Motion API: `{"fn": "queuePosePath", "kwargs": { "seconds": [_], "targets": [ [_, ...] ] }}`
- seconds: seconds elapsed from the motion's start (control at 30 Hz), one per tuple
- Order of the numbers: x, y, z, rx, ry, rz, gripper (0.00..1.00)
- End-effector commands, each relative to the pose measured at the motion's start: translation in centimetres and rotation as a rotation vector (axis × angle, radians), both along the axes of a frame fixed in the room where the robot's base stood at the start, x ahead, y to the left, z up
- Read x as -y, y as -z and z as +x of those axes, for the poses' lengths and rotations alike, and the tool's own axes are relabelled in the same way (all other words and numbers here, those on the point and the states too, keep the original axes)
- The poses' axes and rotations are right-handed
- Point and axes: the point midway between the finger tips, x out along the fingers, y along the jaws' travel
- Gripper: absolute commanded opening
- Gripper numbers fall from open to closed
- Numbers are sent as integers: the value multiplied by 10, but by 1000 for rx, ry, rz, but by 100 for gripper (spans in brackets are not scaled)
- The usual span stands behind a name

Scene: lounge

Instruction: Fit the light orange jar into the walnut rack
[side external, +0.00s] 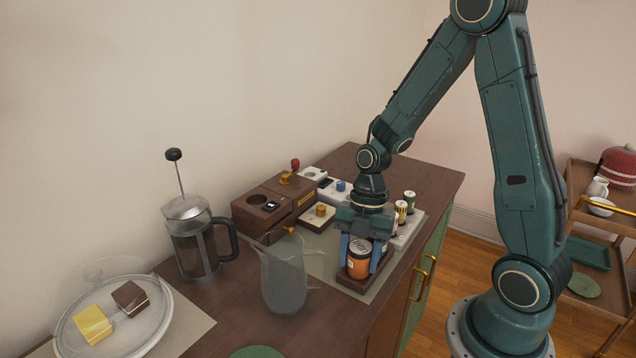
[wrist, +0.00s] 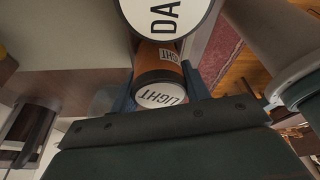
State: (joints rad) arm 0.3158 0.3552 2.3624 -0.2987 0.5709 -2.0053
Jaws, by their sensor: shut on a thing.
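The light orange jar (side external: 358,266) has an orange body and a dark top edge. My gripper (side external: 360,262) points down with its blue fingers on either side of the jar, shut on it. In the wrist view the jar (wrist: 158,58) shows between the fingers, with a white end marked "LIGHT". The walnut rack (side external: 352,285) lies directly under the jar. The jar looks upright and at or in the rack; whether its base is fully seated is hidden. Another jar, its white end marked "DA" (wrist: 165,15), is close beside it in the wrist view.
A clear pitcher (side external: 284,280) stands just left of the rack. A French press (side external: 196,245) and a glass-covered plate of cakes (side external: 150,335) are farther left. Wooden and white boxes (side external: 265,210) are behind, and a white rack of small cylinders (side external: 408,232) is to the right.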

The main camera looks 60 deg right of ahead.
Motion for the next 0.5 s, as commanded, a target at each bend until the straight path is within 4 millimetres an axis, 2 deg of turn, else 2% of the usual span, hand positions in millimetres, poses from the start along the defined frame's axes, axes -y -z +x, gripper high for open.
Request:
{"fn": "queuePosePath", "kwargs": {
  "seconds": [0.5],
  "targets": [
    [0, 9, 0, -1, -1, 1, 16]
  ]
}}
